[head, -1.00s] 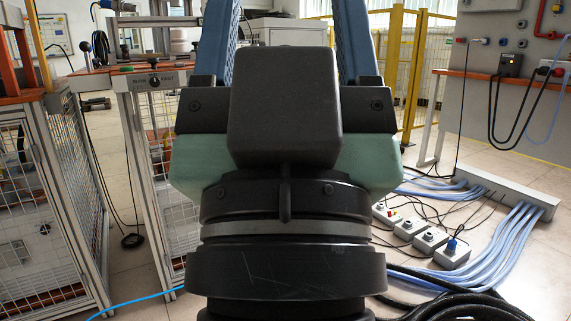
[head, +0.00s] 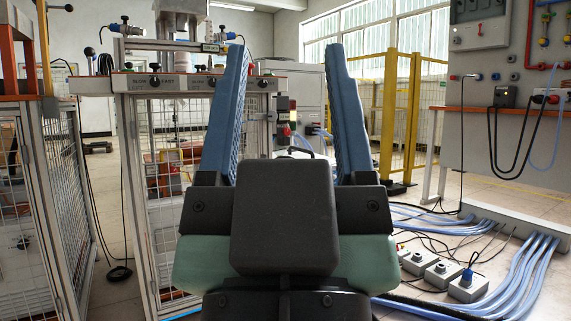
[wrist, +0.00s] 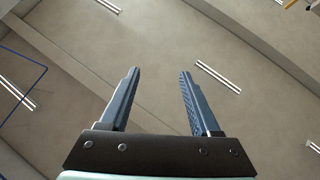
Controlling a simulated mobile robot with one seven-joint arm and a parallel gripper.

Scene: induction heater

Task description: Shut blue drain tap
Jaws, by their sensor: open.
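My gripper (head: 287,48) stands upright in the middle of the head view. Its two blue ribbed fingers are spread wide apart with nothing between them. In the wrist view the fingers (wrist: 159,72) point toward the ceiling and are also empty. I cannot make out for sure which part is the blue drain tap. Neither is near the fingers.
A machine table with a panel of knobs (head: 190,83) stands behind on the left, with mesh cages below. A yellow fence (head: 388,115) is behind. On the right are a wall panel (head: 495,140), an orange shelf, grey socket boxes (head: 467,287) and blue cables on the floor.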

